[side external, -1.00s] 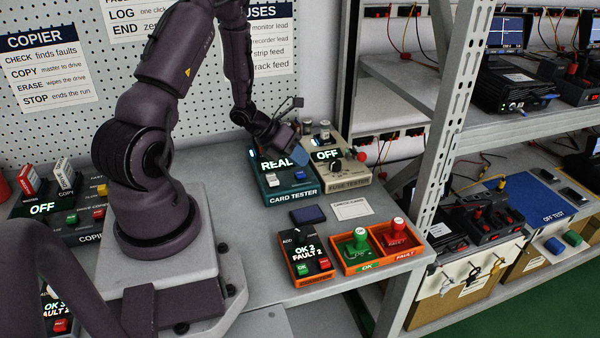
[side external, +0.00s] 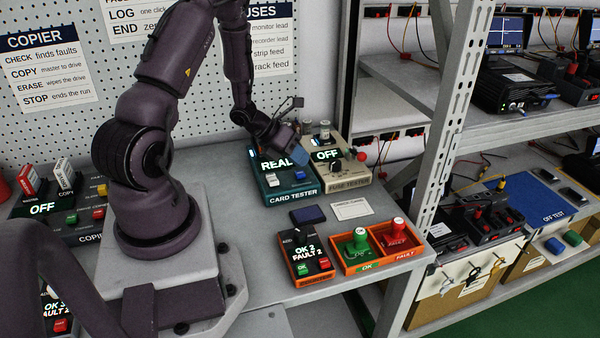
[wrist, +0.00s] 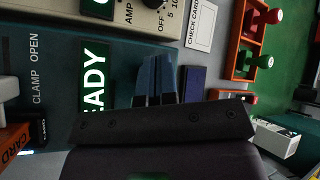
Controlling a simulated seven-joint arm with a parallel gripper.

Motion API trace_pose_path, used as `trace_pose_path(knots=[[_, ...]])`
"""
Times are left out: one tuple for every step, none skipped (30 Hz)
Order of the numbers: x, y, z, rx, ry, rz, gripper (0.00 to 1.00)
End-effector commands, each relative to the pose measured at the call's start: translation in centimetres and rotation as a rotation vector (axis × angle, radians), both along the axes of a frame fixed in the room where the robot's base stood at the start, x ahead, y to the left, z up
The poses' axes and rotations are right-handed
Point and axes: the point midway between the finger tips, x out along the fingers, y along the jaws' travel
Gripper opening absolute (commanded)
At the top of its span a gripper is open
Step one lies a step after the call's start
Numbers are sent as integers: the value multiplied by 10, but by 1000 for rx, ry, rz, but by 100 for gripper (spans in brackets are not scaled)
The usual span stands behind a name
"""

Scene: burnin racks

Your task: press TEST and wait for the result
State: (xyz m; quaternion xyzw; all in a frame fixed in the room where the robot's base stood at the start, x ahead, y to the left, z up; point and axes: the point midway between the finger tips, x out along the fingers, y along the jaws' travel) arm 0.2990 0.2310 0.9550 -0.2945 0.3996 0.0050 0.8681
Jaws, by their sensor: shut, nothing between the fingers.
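The teal card tester (side external: 294,193) stands on the bench. Its lit display (side external: 271,163) is partly covered by my gripper; in the wrist view the visible part of the display (wrist: 95,80) reads "EADY". Small buttons (side external: 270,185) sit on its front face, but their labels are too small to read, so I cannot tell which is TEST. My gripper (side external: 294,157) is over the right part of the tester, with its blue fingers together and empty. In the wrist view the fingers (wrist: 154,82) point over the panel beside the display. Whether they touch a button is hidden.
The fuse tester (side external: 345,174), showing "OFF", stands close on the right. In front lie a dark blue pad (side external: 308,215), a white card (side external: 352,208), an orange counter box (side external: 307,262) and an orange tray (side external: 349,268) with a green and a red stamp.

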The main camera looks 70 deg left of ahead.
Motion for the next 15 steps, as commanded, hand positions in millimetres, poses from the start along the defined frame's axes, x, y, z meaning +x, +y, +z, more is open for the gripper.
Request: trace_pose_path(knots=[[0,0,0,0,0,0,0],[0,0,0,0,0,0,0],[0,0,0,0,0,0,0],[0,0,0,0,0,0,0],[0,0,0,0,0,0,0],[0,0,0,0,0,0,0],[0,0,0,0,0,0,0],[0,0,0,0,0,0,0],[0,0,0,0,0,0,0],[0,0,0,0,0,0,0],[0,0,-1,0,0,0,0],[0,0,-1,0,0,0,0],[0,0,-2,-1,0,1,0],[0,0,-3,-1,0,1,0],[0,0,-4,-1,0,1,0]])
